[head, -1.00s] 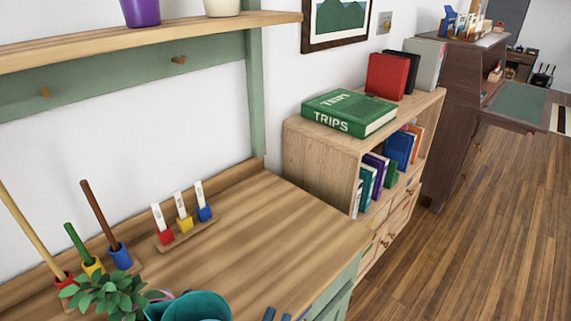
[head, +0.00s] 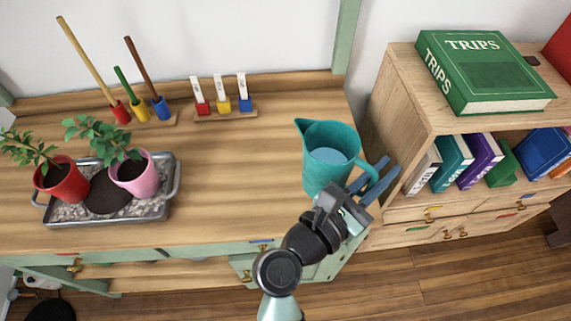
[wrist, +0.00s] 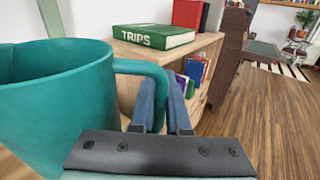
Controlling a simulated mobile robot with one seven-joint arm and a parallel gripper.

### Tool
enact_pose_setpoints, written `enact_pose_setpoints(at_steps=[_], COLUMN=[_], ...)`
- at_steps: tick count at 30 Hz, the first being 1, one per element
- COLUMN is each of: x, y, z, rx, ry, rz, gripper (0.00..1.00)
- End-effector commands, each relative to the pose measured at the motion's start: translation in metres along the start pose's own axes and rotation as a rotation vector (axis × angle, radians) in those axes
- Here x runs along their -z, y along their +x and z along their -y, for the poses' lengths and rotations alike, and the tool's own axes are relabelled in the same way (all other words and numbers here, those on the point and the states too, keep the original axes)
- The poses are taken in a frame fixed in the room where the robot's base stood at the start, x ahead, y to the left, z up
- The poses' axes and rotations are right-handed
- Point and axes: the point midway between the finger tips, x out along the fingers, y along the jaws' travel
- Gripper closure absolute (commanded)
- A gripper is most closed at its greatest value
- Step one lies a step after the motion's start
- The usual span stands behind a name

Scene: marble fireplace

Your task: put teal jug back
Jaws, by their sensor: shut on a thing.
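The teal jug (head: 325,180) is upright over the right end of the wooden worktop (head: 240,165), with its spout to the left and light blue inside. I cannot tell whether its base touches the wood. My gripper (head: 376,186) is shut on the jug's handle, at the jug's right side. In the wrist view, the jug (wrist: 55,105) fills the left, and the handle (wrist: 135,67) runs to the blue fingers of my gripper (wrist: 163,95).
A metal tray (head: 150,211) with a red pot (head: 62,183) and a pink pot (head: 133,177) stands at left. Holders with coloured rods (head: 85,68) and white tags (head: 220,90) line the back. A low bookcase (head: 405,85) with a green book (head: 475,70) stands right. The worktop's middle is clear.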

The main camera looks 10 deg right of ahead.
Motion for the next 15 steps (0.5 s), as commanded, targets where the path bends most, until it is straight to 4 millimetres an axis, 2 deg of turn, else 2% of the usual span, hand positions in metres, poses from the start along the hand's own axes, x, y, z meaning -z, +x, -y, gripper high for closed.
enact_pose_setpoints(at_steps=[1, 6, 10, 15], x=[-0.013, -0.011, -0.009, -0.005], y=[0.004, 0.003, -0.007, -0.021], z=[-0.027, -0.104, -0.145, -0.174], rx=[-0.096, -0.397, -0.576, -0.717], ry=[0.0, -0.001, -0.001, 0.0], rz=[-0.001, -0.011, -0.016, -0.019], gripper=[1.0, 1.0, 1.0, 1.0])
